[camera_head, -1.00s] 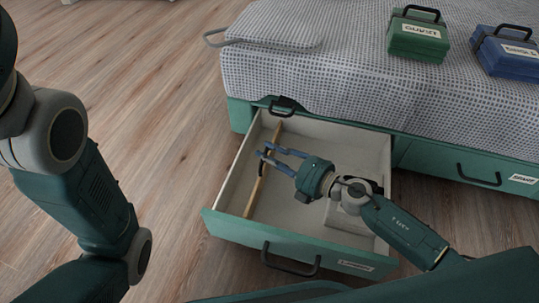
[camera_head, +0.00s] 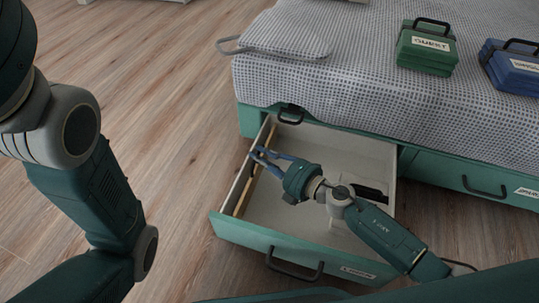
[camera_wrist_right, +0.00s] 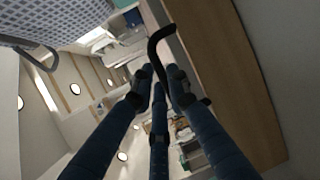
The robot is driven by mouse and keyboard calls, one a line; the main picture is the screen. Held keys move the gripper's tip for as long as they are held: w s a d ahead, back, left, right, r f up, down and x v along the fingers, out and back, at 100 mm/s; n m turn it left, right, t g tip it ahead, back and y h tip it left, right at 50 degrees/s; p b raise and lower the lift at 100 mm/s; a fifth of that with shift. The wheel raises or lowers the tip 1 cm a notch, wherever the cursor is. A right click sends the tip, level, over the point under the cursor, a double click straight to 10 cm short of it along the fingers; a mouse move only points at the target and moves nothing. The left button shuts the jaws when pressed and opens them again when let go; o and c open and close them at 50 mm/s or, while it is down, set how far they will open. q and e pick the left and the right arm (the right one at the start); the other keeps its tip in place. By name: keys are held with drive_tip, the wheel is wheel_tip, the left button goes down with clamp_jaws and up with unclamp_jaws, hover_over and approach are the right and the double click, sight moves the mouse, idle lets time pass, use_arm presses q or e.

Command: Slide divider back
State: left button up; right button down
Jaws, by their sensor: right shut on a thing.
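The wooden divider (camera_head: 242,201) stands upright inside the open drawer (camera_head: 245,232), close along its left wall. In the right wrist view the divider (camera_wrist_right: 232,75) is a brown board at the right, with a curved black pull (camera_wrist_right: 160,42) beside it. My right gripper (camera_head: 257,153) reaches left across the drawer to the divider. In the right wrist view its fingers (camera_wrist_right: 160,88) are closed around the black pull, partly hiding it. My left gripper is out of view; only my left arm shows.
The drawer floor right of the divider is mostly bare, with a dark item (camera_head: 370,192) partly hidden behind my arm. A bed (camera_head: 340,85) stands behind, with a green box (camera_head: 426,52) and a blue box (camera_head: 512,72) on it. Wood floor lies left.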

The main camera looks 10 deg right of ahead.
drive_tip(key=c, duration=1.9)
unclamp_jaws()
drive_tip(key=shift+c, duration=0.2)
drive_tip(key=shift+s, duration=0.1)
drive_tip(key=v, duration=1.1)
drive_tip(key=shift+s+d, duration=0.25)
drive_tip(key=shift+d, duration=0.05)
drive_tip(key=shift+r, duration=0.1)
